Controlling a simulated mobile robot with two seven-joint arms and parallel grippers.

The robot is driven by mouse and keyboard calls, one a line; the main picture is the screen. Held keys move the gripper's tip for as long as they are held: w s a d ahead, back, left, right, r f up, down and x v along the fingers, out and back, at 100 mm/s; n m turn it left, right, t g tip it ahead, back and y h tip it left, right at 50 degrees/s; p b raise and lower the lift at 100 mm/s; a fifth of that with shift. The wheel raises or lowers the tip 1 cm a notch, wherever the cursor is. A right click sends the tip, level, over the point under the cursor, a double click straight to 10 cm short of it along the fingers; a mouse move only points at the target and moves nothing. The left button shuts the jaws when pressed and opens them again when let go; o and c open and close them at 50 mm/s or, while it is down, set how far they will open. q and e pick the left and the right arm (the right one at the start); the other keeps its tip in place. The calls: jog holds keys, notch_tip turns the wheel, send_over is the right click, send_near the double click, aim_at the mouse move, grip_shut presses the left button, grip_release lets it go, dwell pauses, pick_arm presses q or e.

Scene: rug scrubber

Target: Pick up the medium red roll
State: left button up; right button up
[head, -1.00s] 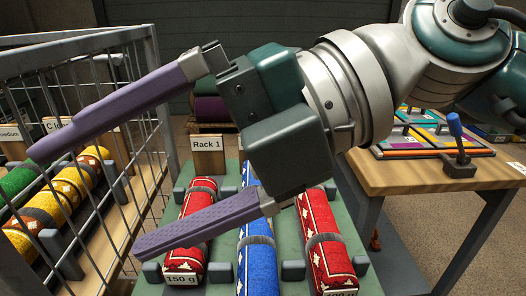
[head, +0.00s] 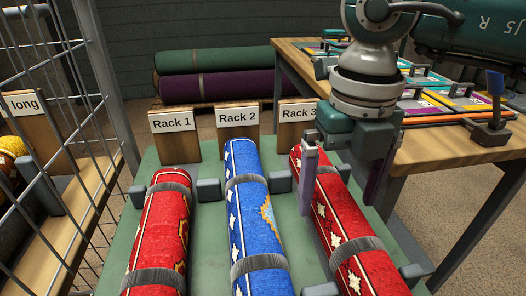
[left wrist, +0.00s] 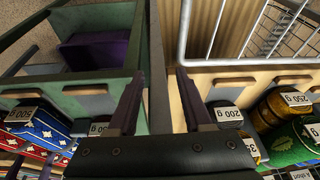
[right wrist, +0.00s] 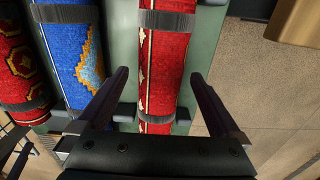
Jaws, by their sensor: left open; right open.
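One red roll (head: 168,222) lies on the green rack under Rack 1. Another red roll (head: 347,222) lies under Rack 3. Which one is medium cannot be told from their labels now. My right gripper (head: 340,205) points down over the Rack 3 roll, open, with one finger on each side. In the right wrist view this red roll (right wrist: 160,60) runs between the open fingers; they do not grip it, and contact cannot be told. My left gripper (left wrist: 160,75) is open and empty in its wrist view, outside the head view.
A blue roll (head: 250,215) lies close beside, under Rack 2. Grey holders (head: 208,190) stand between the rolls. A wire cage (head: 95,120) is at the left, a wooden table (head: 440,145) at the right. Green (head: 215,60) and purple (head: 220,88) rolls lie behind.

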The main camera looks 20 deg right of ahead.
aim_at(340, 201)
jog(key=f, duration=0.4)
jog(key=shift+s+b, duration=0.2)
jog(key=shift+b, duration=0.15)
jog(key=shift+r, duration=0.1)
grip_shut()
dwell(0.3)
